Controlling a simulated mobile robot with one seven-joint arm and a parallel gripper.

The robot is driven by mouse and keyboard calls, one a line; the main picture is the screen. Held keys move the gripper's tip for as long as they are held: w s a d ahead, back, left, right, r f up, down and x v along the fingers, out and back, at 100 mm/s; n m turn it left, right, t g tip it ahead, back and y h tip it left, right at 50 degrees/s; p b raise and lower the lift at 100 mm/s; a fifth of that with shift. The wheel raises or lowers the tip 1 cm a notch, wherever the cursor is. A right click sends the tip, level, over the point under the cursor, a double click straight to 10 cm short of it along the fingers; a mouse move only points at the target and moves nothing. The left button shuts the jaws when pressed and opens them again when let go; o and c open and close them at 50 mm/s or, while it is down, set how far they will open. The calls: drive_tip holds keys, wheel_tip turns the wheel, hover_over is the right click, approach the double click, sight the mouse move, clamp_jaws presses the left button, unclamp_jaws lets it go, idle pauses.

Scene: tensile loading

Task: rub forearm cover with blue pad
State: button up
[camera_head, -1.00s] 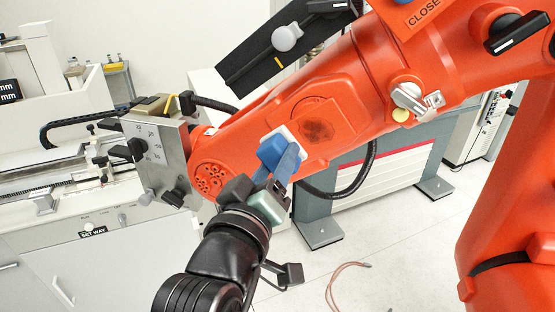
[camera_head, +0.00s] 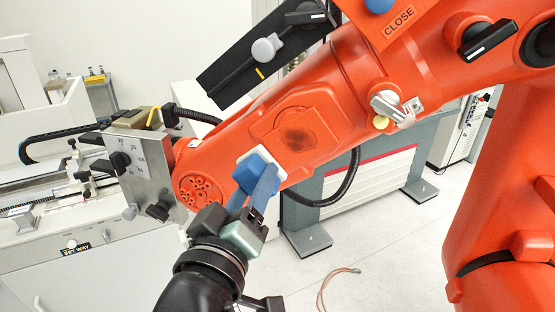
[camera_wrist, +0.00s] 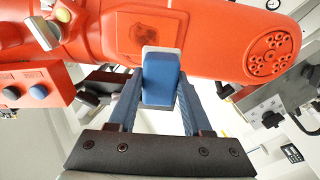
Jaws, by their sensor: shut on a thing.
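The forearm cover (camera_head: 297,138) is a raised orange panel on the big orange arm, with a dark smudge in its middle. It also shows in the wrist view (camera_wrist: 143,38), smudge included. The blue pad (camera_head: 247,174) has a white face turned toward the orange arm. My gripper (camera_head: 262,184) is shut on the blue pad, below and left of the smudge. In the wrist view the pad (camera_wrist: 160,80) sits between both fingers, its white end overlapping the cover's edge. I cannot tell whether the white face touches the arm.
A black bar with a grey knob (camera_head: 266,49) lies along the forearm's upper side. A grey valve handle (camera_head: 388,106) sticks out right of the cover. A metal plate with knobs (camera_head: 140,165) stands at the left. A cable (camera_head: 336,286) lies on the floor.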

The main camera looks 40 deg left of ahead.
drive_tip(key=shift+p+x, duration=0.3)
drive_tip(key=shift+x, duration=3.15)
drive_tip(key=shift+x, duration=1)
drive_tip(key=shift+d+r, duration=0.1)
drive_tip(key=shift+w+d+p, duration=0.2)
drive_tip(key=shift+w+d, duration=0.2)
drive_tip(key=shift+d, duration=0.45)
drive_tip(key=shift+w+d+p, duration=0.2)
drive_tip(key=shift+w+d, duration=0.15)
drive_tip(key=shift+d, duration=0.55)
drive_tip(key=shift+w+d, duration=0.5)
drive_tip(key=shift+d, duration=0.3)
drive_tip(key=shift+w+d, duration=0.5)
drive_tip(key=shift+d, duration=0.3)
drive_tip(key=shift+s+a, duration=0.6)
drive_tip(key=shift+a, duration=0.55)
drive_tip(key=shift+s+a, duration=0.6)
drive_tip(key=shift+a, duration=0.5)
drive_tip(key=shift+s+a, duration=0.6)
drive_tip(key=shift+a, duration=0.55)
